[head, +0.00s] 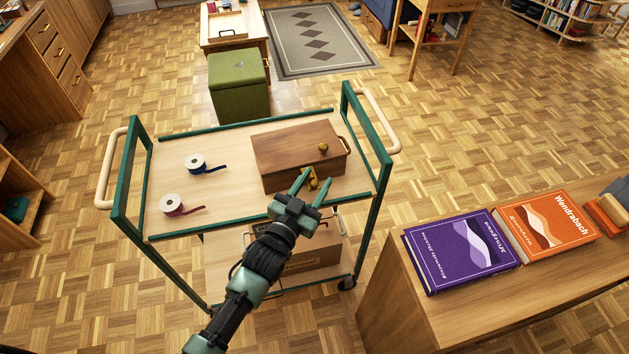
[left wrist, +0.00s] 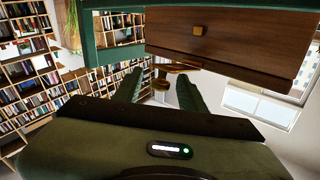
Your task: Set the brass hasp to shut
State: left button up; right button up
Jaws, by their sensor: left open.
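The brass hasp (head: 313,178) is at the lower front of a brown wooden box (head: 293,143) on the trolley's top shelf. In the left wrist view the hasp (left wrist: 178,67) juts out from the box (left wrist: 225,42). I cannot tell its exact setting. My left gripper (head: 314,187) is open, its fingers pointing at the box front with one on either side of the hasp. In the left wrist view the gripper (left wrist: 158,84) shows the brass between its spread fingers; contact is unclear. My right gripper is out of view.
A wooden counter (head: 400,310) with a purple book (head: 460,250) and orange book (head: 545,225) stands right.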

pick_arm(q)
jog(key=shift+c, duration=0.3)
grip_shut()
jog(key=shift+f, duration=0.1)
dwell(1.0)
